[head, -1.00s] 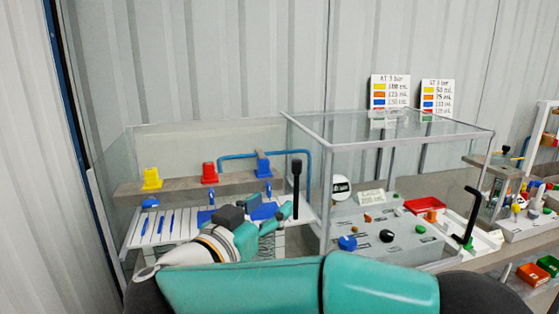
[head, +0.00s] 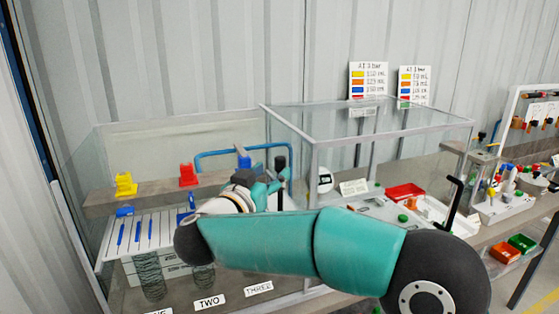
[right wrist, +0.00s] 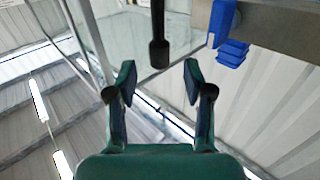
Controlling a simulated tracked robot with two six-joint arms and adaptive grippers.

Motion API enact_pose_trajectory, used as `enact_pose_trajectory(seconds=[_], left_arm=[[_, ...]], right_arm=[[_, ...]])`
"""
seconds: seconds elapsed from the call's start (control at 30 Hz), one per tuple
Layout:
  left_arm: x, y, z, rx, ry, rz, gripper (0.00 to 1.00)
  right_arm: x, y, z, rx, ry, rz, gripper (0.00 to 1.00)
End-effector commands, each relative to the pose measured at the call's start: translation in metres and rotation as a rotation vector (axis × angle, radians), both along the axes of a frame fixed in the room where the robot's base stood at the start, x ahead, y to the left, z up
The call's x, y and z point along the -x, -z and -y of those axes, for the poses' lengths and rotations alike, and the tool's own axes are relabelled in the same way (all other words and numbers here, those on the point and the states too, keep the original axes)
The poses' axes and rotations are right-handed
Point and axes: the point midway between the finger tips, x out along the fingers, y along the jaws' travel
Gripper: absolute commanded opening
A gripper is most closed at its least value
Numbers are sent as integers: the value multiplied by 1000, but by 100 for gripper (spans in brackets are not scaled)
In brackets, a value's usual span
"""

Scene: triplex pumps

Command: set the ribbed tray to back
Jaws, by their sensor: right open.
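A white ribbed tray (head: 108,250) with blue strips lies in the glass case at the left of the head view; my arm hides its right part. A black upright lever (head: 280,163) stands at its right end. My right gripper (head: 274,187) is close to this lever in the head view. In the right wrist view, my right gripper (right wrist: 158,80) is open and empty. The black lever (right wrist: 158,40) shows between and just beyond its fingertips, apart from both fingers. Whether the lever is joined to the tray is hidden. My left gripper is not in view.
Yellow (head: 125,184), red (head: 188,175) and blue (head: 244,158) blocks stand on a ledge behind the tray. A glass enclosure (head: 314,160) with metal edges stands right of the lever. Coil springs (head: 150,276) show below the tray. A cranked black lever (head: 452,200) stands further right.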

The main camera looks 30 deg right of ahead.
Motion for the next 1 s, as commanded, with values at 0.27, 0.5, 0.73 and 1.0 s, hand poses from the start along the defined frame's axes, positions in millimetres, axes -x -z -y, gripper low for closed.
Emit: enact_pose_trajectory(seconds=[0.27, 0.5, 0.73, 1.0], left_arm=[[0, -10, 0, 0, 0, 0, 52], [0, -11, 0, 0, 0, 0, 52], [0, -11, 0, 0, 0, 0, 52], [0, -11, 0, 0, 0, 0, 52]], right_arm=[[-24, -1, 38, 0, 0, 0, 52], [-30, 0, 46, 0, -2, 0, 52], [-30, 0, 46, 0, -3, 0, 50], [-30, 0, 46, 0, -3, 0, 5]])
